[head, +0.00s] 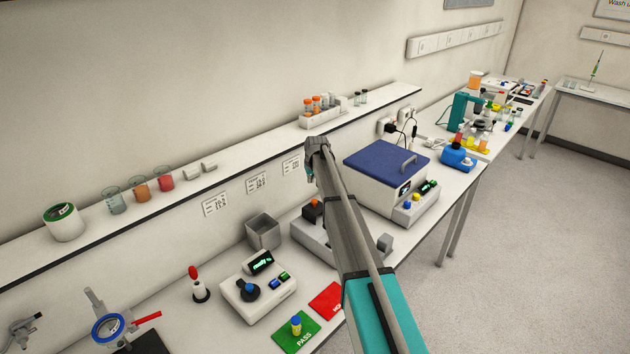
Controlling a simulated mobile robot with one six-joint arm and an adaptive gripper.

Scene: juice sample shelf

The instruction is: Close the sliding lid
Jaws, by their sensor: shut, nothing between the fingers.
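My gripper (311,178) is shut and empty. It is raised in front of the wall shelf, to the left of the blue lid and apart from it. My arm passes in front of the device's left side and hides part of it.
A wall shelf (240,172) behind my gripper carries beakers and a tube rack (322,120). Open floor lies at right.

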